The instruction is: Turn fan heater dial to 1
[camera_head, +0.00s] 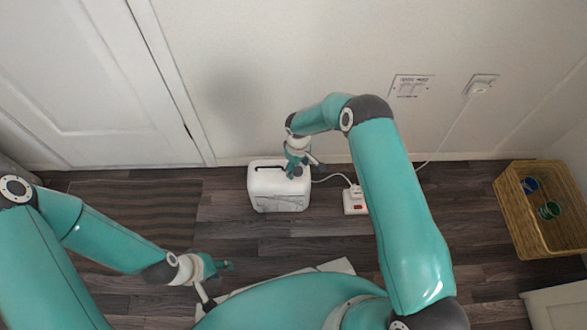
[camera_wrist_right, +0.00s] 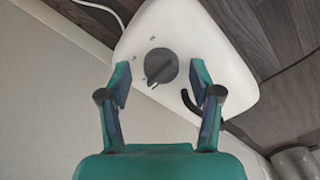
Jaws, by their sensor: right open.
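Small marks sit around the dial, too small to read. My right gripper (camera_wrist_right: 160,82) is open, with one finger on either side of the dial and gaps to it. In the head view my right gripper (camera_head: 298,170) is over the heater's top. My left gripper (camera_head: 222,267) is low at left, away from the heater; its finger opening is unclear.
A white power strip (camera_head: 355,201) with a red switch lies right of the heater, with cables running to it. A wicker basket (camera_head: 545,240) stands far right. A striped mat (camera_head: 130,215) lies at left. Wall sockets (camera_head: 411,86) are above.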

